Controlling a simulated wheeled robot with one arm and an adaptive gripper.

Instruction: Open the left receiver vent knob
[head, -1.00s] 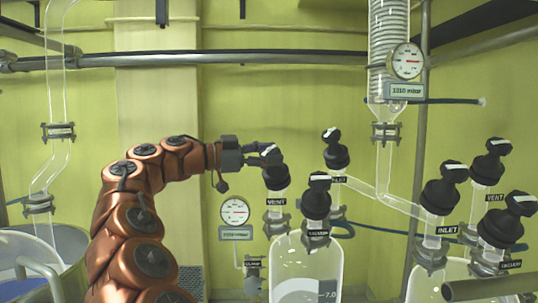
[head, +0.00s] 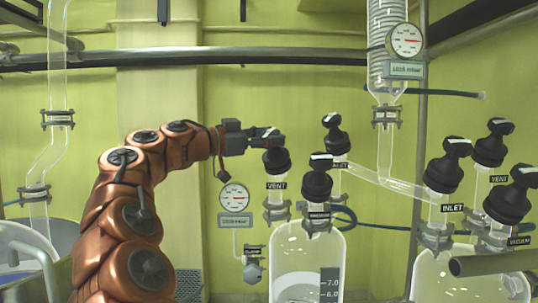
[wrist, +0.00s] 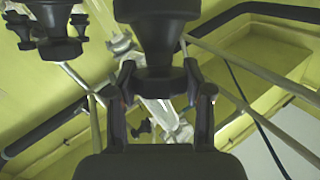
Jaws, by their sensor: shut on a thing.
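The left receiver vent knob (head: 276,160) is black with a white-marked handle on top. It stands above the VENT label on the left glass receiver (head: 306,255). My gripper (head: 264,139) reaches it from the left and is shut on its handle. The far fingertip is hard to make out in the head view.
The left receiver's vacuum knob (head: 317,183) and inlet knob (head: 333,138) stand close to the right. A round gauge (head: 234,197) hangs below my gripper. The right receiver's inlet (head: 447,168), vent (head: 492,146) and vacuum (head: 512,199) knobs are farther right.

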